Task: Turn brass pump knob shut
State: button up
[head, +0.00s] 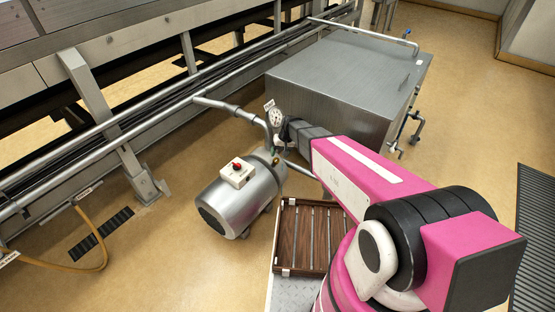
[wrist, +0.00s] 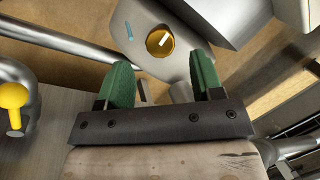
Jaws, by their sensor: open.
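The brass knob (wrist: 160,41) shows in the wrist view as a round disc with a white mark across it, set on a grey metal housing (wrist: 145,20). My gripper (wrist: 161,68) has two green fingers spread apart with nothing between them. The knob lies beyond the fingertips, roughly in line with the gap, and looks apart from both fingers. In the head view, my gripper's end is by the pipework behind the silver pump motor (head: 232,205), and I cannot make out the knob clearly there.
A yellow handle (wrist: 14,97) sits on a pipe left of my gripper. A gauge (head: 276,117) and a box with a red button (head: 238,172) are close by. A large steel cabinet (head: 345,75) stands behind. A slatted wooden tray (head: 290,235) lies in front.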

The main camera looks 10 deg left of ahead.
aim_at(277, 160)
jog(key=shift+x, duration=2.2)
jog(key=c, duration=0.9)
